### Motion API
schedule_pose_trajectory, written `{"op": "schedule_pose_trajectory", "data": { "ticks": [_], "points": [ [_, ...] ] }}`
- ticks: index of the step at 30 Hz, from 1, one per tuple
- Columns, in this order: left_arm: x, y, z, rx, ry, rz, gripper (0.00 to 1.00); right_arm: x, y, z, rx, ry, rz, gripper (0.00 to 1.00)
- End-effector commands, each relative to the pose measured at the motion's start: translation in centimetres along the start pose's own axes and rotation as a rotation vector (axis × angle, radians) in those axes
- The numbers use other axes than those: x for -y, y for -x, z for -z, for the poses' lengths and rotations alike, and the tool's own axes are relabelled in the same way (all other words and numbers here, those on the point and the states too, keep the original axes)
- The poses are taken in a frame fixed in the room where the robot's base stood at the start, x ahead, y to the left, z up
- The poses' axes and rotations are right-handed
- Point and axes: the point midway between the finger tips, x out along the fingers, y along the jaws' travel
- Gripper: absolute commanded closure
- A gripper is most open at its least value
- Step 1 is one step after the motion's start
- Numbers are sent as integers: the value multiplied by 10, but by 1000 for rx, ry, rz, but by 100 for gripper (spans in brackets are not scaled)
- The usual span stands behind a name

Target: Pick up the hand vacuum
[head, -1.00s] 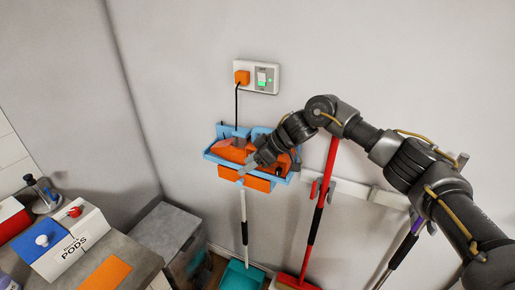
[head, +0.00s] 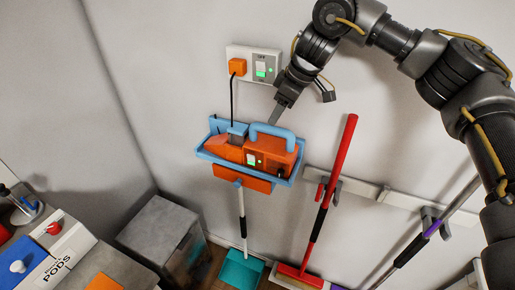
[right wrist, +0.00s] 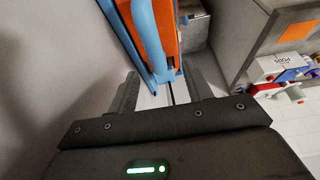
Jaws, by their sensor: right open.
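The hand vacuum (head: 279,153) is orange with a light blue handle (head: 270,129) on top and a small green light on its side. It sits in a blue wall holder (head: 213,154). My right gripper (head: 279,107) is above the handle, pointing down, empty and apart from it. In the right wrist view, the open fingers of my right gripper (right wrist: 165,90) lie on either side of the picture's middle, with the blue handle (right wrist: 147,40) and orange body ahead of them. My left gripper is not in view.
An orange plug (head: 237,67) sits in the wall socket just above the holder, with a black cable running down. A grey box (head: 158,230) and a counter with a pods box stand at the left.

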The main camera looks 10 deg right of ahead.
Motion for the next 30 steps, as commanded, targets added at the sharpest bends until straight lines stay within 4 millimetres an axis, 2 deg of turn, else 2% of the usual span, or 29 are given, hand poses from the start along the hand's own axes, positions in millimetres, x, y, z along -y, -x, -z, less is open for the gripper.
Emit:
{"op": "schedule_pose_trajectory", "data": {
  "ticks": [5, 11, 14, 22, 30],
  "points": [
    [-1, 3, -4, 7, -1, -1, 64, 0, -18, 0, 0, -1, 1, 50],
    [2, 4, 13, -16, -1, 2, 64, 0, -22, 1, 0, 0, 1, 50],
    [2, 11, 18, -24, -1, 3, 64, 0, -33, 1, 1, -2, 5, 50],
    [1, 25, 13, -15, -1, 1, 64, -3, -67, 1, 2, -1, 1, 50],
    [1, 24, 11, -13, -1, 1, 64, -3, -72, 1, -1, 0, 0, 50]
  ]
}}
